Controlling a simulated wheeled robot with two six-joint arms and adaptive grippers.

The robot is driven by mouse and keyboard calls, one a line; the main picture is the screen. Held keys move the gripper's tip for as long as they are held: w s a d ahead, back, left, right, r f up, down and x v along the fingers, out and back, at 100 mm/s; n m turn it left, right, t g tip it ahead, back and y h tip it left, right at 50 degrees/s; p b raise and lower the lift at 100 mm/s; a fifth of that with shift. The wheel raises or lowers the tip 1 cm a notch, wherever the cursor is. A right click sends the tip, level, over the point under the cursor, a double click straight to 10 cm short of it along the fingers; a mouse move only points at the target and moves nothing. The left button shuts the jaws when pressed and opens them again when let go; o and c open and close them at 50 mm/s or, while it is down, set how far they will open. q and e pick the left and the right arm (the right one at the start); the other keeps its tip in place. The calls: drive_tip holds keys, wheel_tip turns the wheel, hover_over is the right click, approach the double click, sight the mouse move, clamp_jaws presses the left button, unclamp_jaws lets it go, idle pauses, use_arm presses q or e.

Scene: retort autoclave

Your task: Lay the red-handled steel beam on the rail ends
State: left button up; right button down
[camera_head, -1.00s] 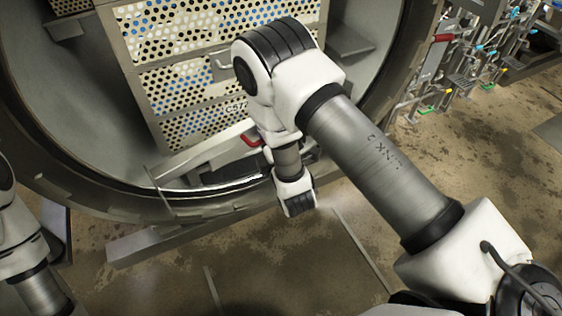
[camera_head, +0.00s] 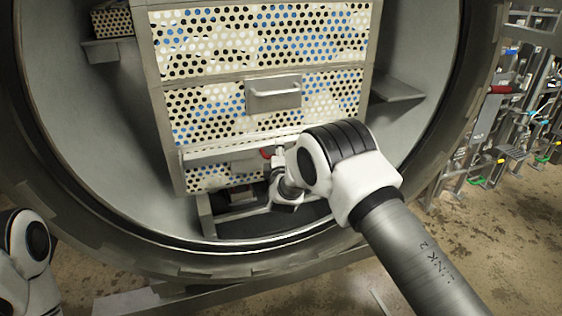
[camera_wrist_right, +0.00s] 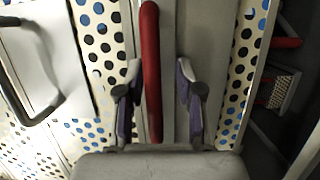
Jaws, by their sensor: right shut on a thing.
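The steel beam (camera_head: 214,153) is a pale grey bar in front of the lower part of the perforated crate stack, inside the round vessel mouth. Its red handle (camera_head: 266,154) faces me. It stands as a red bar (camera_wrist_right: 151,70) in the right wrist view, with the grey beam (camera_wrist_right: 200,35) behind it. My right gripper (camera_head: 278,158) is at the handle, its fingers on either side and shut on it. My arm hides the beam's right part. The rail frame (camera_head: 206,217) shows below the stack, partly hidden by my wrist. My left gripper is out of view.
The perforated crate stack (camera_head: 260,80) fills the middle of the vessel, with a handled plate (camera_head: 273,94) on its front. A rack (camera_head: 500,130) of valves and pipes stands at the right.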

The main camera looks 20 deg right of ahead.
drive_tip(key=shift+f+b, duration=4.5)
drive_tip(key=shift+f, duration=2)
drive_tip(key=shift+f+b, duration=0.3)
drive_tip(key=shift+f, duration=0.1)
